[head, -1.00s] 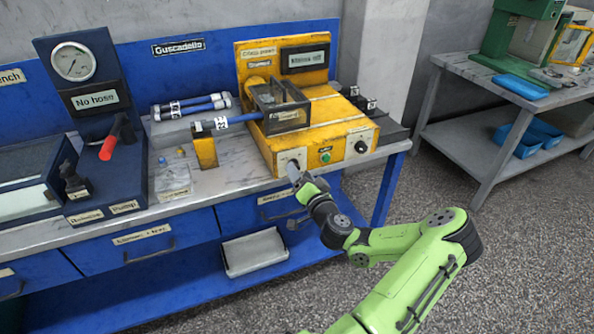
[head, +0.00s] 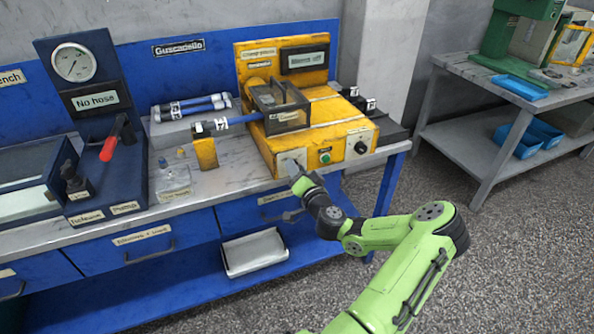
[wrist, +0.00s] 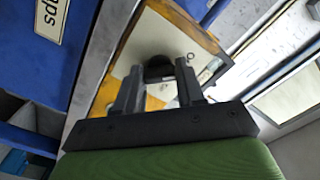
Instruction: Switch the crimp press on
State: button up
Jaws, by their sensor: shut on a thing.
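The yellow crimp press (head: 310,120) stands on the right part of the workbench. Its display panel (head: 305,59) appears to read "Mains off". Its front has a pale plate at the left, a green button (head: 325,158) in the middle and a black dial (head: 361,147) at the right. My gripper (head: 296,178) is at the pale left plate. In the wrist view the pale plate (wrist: 185,45) carries a round black knob (wrist: 158,71). My gripper's fingers (wrist: 160,82) are shut on this knob, one on each side. In the head view my gripper hides the knob.
A blue hose (head: 228,121) runs from the yellow stand (head: 206,150) into the press. A pump panel with a gauge (head: 74,60) stands at the left. Drawers and a lower shelf with a tray (head: 255,252) are below the bench. A grey table (head: 450,120) stands at the right.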

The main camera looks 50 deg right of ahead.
jog(key=shift+m, duration=0.3)
jog(key=shift+m+p, duration=4.5)
jog(key=shift+m, duration=4.1)
jog(key=o, duration=1)
jog(key=shift+o, duration=0.2)
